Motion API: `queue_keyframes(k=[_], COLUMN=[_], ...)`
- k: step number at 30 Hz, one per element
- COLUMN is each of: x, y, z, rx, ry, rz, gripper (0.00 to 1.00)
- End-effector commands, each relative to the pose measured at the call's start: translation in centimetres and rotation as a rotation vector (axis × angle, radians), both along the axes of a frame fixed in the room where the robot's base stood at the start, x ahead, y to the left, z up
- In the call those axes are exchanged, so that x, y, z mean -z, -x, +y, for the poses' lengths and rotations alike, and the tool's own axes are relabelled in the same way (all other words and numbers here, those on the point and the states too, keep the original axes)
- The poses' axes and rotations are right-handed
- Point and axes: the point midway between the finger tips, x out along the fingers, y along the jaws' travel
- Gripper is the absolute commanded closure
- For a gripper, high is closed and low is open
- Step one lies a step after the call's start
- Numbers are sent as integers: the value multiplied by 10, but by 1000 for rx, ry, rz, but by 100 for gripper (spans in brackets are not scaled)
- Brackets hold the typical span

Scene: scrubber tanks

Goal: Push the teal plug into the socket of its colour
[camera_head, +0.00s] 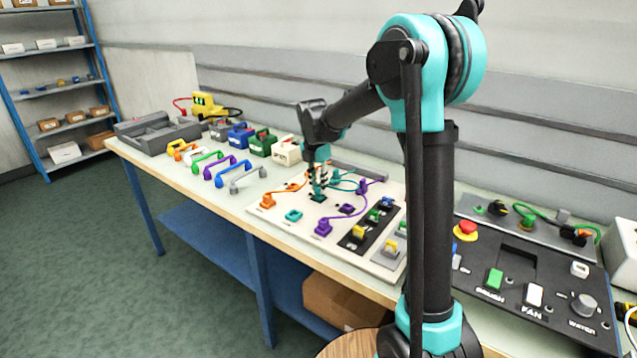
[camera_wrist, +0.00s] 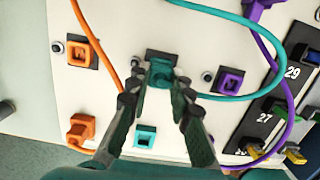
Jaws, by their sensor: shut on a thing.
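The teal plug (camera_wrist: 160,73) is between the fingers of my gripper (camera_wrist: 158,97) in the wrist view. It sits at a dark square holder (camera_wrist: 153,54) on the pale board; I cannot tell if it touches it. A teal cable (camera_wrist: 215,97) runs from the plug to the right and up.
An orange plug (camera_head: 268,200) and a purple plug (camera_head: 322,227) stand near the pale board's front edge. A purple socket (camera_wrist: 230,80) and an orange socket (camera_wrist: 79,52) flank my gripper. Orange and purple cables cross the board. A dark numbered switch strip (camera_wrist: 268,118) lies right.

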Motion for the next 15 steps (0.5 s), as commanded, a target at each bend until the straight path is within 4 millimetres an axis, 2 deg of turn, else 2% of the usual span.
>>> queue_keyframes(k=[7,8,13,15], x=[7,6,6,6], y=[0,0,0,0], z=[0,0,0,0], rx=[0,0,0,0], ry=[0,0,0,0], rz=[0,0,0,0], gripper=[100,76,55,55])
